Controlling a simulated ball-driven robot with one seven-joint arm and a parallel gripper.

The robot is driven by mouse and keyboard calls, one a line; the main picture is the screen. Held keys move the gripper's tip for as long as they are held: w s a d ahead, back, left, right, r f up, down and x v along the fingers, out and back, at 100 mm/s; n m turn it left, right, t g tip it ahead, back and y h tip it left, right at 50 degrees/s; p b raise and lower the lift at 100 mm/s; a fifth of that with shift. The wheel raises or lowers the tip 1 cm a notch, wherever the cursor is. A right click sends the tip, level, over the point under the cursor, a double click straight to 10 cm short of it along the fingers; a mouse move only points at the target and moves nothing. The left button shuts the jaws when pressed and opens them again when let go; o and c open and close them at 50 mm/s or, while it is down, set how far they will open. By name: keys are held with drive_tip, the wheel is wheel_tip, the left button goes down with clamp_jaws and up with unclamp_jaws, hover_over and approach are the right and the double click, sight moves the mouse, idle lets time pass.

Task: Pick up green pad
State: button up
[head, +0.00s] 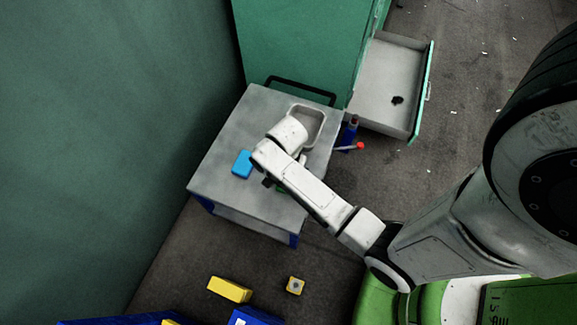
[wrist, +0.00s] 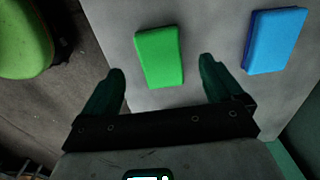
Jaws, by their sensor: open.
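The green pad (wrist: 160,57) lies flat on the grey table top (wrist: 205,22) in the wrist view. In the head view only a small bit of green shows beneath my arm, which hides the rest of the pad. My gripper (wrist: 160,76) is open and empty, its two dark green fingers pointing toward the pad. The pad lies between and just ahead of the fingertips in the picture, with space on both sides. I cannot tell the exact height of the gripper above the table.
A blue pad (wrist: 273,41) lies right of the green pad; it also shows in the head view (head: 242,164). A grey tray (head: 321,114) sits at the table's back. A drawer (head: 417,113) stands open. Yellow blocks (head: 230,289) lie on the floor.

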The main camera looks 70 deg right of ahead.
drive_tip(key=shift+f+b, duration=0.85)
drive_tip(key=shift+f, duration=1.85)
drive_tip(key=shift+c, duration=0.2)
drive_tip(key=c, duration=1.1)
drive_tip(key=shift+r, duration=0.15)
